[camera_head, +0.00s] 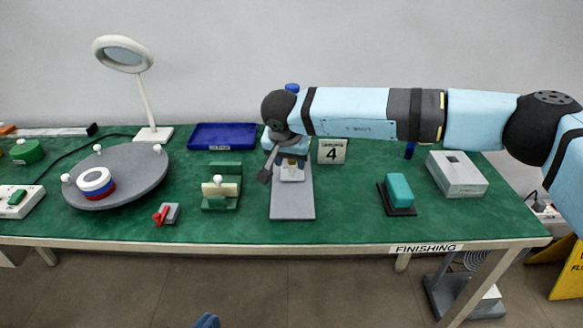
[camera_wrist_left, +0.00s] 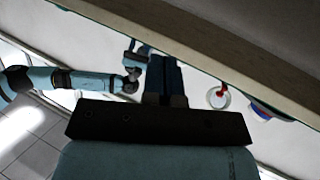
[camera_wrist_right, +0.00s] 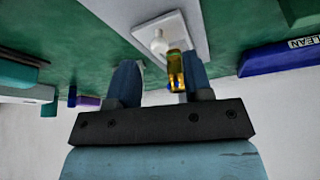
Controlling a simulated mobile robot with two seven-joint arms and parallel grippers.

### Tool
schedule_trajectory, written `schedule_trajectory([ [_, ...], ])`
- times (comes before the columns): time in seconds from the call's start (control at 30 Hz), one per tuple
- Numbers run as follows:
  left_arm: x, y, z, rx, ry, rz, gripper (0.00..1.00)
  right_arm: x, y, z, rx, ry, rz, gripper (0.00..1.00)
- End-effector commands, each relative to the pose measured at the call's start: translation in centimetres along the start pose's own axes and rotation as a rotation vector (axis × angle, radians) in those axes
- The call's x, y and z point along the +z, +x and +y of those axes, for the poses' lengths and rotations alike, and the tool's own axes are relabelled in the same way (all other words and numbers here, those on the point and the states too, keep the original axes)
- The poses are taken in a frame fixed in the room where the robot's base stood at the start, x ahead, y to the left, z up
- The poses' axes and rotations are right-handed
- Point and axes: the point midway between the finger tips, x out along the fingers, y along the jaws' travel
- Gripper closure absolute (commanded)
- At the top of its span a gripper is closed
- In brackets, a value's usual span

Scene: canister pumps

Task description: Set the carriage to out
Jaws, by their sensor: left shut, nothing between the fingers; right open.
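A pale carriage with a white knob (camera_wrist_right: 158,42) sits on a long grey base plate (camera_head: 293,205) in the middle of the table. In the head view the carriage (camera_head: 291,174) is near the plate's far part, partly hidden by my right arm. My right gripper (camera_wrist_right: 160,82) is open and close to it, fingers apart, with the knob ahead of them. A yellow piece (camera_wrist_right: 176,70) shows by the right-hand finger; whether they touch is unclear. My left gripper (camera_wrist_left: 165,80) is shut and empty, low before the table; its tip (camera_head: 207,321) shows at the head view's bottom edge.
A green fixture (camera_head: 221,203) and a red-handled switch (camera_head: 166,214) stand left of the plate. A round grey turntable (camera_head: 118,178) is further left. A teal block (camera_head: 398,189) and a grey box (camera_head: 457,178) stand right. A blue tray (camera_head: 222,136) and a number 4 sign (camera_head: 332,151) are behind.

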Motion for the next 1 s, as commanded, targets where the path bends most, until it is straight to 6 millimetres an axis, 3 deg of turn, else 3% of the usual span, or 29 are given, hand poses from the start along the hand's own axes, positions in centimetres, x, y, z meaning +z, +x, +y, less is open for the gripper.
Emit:
schedule_trajectory([
  [0.2,-0.5,0.2,0.4,0.013,-0.008,0.037,1.0,0.0,2.3,0.0,0.0,0.0,0.0,0.54],
  [0.53,-1.1,0.1,0.5,0.017,-0.008,0.052,1.0,0.0,2.7,0.0,-0.001,0.0,-0.001,0.54],
  [0.57,-1.1,0.1,0.5,0.017,-0.008,0.053,1.0,0.0,2.7,0.0,-0.001,0.0,-0.001,0.56],
  [0.77,-1.1,0.1,0.5,0.017,-0.007,0.054,1.0,0.0,2.7,0.0,-0.001,0.0,-0.001,1.0],
  [1.0,-1.1,0.1,0.5,0.017,-0.006,0.053,1.0,0.0,2.7,0.0,-0.001,0.0,-0.001,1.0],
])
